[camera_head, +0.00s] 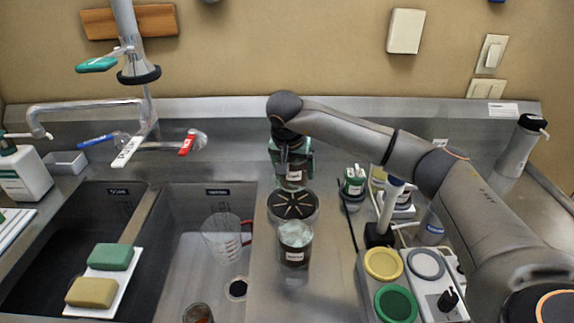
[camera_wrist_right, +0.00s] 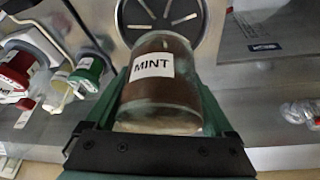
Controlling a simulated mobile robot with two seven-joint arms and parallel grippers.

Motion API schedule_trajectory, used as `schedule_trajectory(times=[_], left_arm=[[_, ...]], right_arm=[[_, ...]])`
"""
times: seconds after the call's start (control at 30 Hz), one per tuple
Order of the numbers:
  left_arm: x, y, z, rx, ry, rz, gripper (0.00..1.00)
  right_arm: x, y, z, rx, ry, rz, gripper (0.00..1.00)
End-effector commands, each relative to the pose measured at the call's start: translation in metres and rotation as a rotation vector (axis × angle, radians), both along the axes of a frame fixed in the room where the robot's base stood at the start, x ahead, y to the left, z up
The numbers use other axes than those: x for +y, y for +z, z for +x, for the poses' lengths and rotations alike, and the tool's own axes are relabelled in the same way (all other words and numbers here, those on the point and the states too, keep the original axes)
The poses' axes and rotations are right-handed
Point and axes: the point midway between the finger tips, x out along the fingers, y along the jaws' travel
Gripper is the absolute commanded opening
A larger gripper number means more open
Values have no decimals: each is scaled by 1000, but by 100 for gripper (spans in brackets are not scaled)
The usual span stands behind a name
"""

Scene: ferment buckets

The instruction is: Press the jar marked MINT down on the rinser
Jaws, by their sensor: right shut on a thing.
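The glass jar marked MINT (camera_wrist_right: 160,97) is held between the green fingers of my right gripper (camera_wrist_right: 165,120), and its label faces the wrist camera. In the head view my right gripper (camera_head: 291,158) is shut on this jar (camera_head: 293,174), just behind the round rinser (camera_head: 293,205). The rinser has a dark top with radial slots and a metal rim; part of it (camera_wrist_right: 207,35) shows beyond the jar in the right wrist view. I cannot tell how high the jar is above the counter. My left gripper is not in view.
Another labelled jar (camera_head: 295,245) stands right in front of the rinser. A clear measuring jug (camera_head: 221,238) is in the sink to the left.

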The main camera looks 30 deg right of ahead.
Motion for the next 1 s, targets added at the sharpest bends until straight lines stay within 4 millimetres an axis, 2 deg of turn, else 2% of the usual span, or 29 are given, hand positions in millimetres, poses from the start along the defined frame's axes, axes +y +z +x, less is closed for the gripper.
schedule_trajectory(times=[0.53, 1.0], left_arm=[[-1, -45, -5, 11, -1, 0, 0], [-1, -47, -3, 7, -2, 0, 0]], right_arm=[[0, -51, 0, -1, 0, 1, 21], [0, -55, 0, -1, 0, 1, 21]])
